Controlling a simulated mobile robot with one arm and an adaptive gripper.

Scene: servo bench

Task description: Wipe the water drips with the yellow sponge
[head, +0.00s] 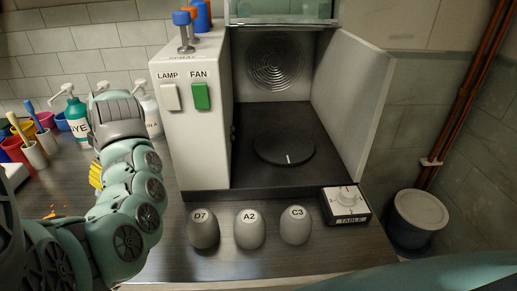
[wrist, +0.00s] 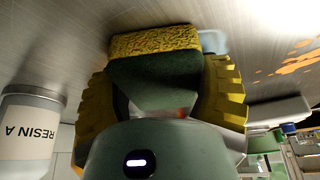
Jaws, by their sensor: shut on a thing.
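The sponge (wrist: 155,43), yellow on one face and dark green on the other, is between the yellow ribbed fingers of my gripper (wrist: 164,76) in the wrist view. My gripper is shut on it, close to the grey bench top; I cannot tell whether the sponge touches it. A pale bluish patch (wrist: 213,42) shows just beside the sponge; I cannot tell whether it is water. In the head view my arm hides the sponge and most of the gripper, with only a bit of yellow showing. No clear water drips can be made out.
Orange splashes (wrist: 298,65) mark the bench, also in the head view (head: 52,215). A RESIN A bottle (wrist: 30,130) stands near my gripper. A DYE bottle (head: 76,115) and cups (head: 33,150) stand behind my arm.

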